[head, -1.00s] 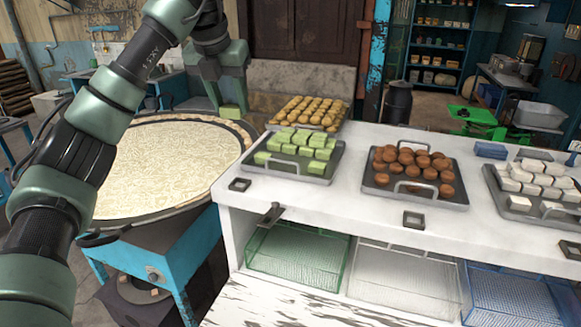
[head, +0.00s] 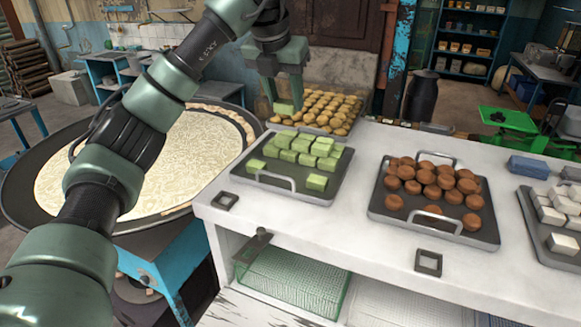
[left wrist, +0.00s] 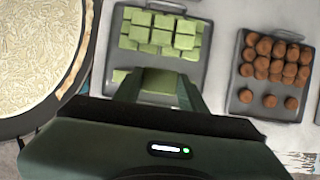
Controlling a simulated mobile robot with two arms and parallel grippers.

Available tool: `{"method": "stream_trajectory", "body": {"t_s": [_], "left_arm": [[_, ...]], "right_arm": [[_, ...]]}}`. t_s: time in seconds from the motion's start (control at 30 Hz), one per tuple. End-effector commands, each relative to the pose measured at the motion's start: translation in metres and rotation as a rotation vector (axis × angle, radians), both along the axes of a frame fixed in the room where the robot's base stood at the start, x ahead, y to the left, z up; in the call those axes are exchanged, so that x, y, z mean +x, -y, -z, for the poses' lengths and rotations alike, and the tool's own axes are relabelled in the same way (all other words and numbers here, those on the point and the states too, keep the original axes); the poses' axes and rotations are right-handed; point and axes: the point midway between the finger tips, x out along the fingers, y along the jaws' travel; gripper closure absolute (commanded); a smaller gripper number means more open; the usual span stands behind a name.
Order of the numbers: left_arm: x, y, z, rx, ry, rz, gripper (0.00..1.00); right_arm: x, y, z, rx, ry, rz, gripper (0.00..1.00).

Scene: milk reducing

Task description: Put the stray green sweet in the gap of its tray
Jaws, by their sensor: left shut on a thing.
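The held sweet (left wrist: 158,82) also shows between the fingers in the left wrist view. The dark tray (head: 287,171) sits on the white counter with several pale green block sweets in rows. Its front row has one sweet at the left (head: 256,165) and one at the right (head: 317,182), with bare tray between them. In the left wrist view the gripper hides part of that front row. My right gripper is not in view.
A tray of brown round sweets (head: 427,217) stands to the right, with white sweets (head: 562,243) beyond. Yellow sweets (head: 318,111) lie behind the green tray. A large round pan (head: 140,170) is at the left. Both trays have upright handles.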

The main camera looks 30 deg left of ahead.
Motion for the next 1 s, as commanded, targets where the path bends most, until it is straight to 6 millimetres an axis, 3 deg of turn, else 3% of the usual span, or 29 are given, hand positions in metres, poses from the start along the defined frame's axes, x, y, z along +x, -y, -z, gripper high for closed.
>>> {"method": "stream_trajectory", "body": {"t_s": [0.23, 0.43, 0.67, 0.9, 1.0], "left_arm": [[-0.002, -0.001, 0.067, 0.001, -0.005, 0.001, 1.0], [-0.002, -0.001, 0.114, 0.0, -0.004, 0.001, 1.0], [-0.001, 0.0, 0.138, 0.0, 0.0, 0.0, 1.0], [-0.002, -0.001, 0.169, 0.001, -0.002, 0.001, 1.0], [-0.001, 0.0, 0.174, 0.0, 0.001, 0.001, 1.0]], "right_arm": [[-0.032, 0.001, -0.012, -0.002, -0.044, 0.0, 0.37], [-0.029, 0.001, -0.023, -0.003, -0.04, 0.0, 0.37], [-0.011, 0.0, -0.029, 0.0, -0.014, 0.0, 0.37], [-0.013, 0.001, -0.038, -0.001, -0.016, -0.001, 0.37], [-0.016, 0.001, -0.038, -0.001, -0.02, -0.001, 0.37]]}}
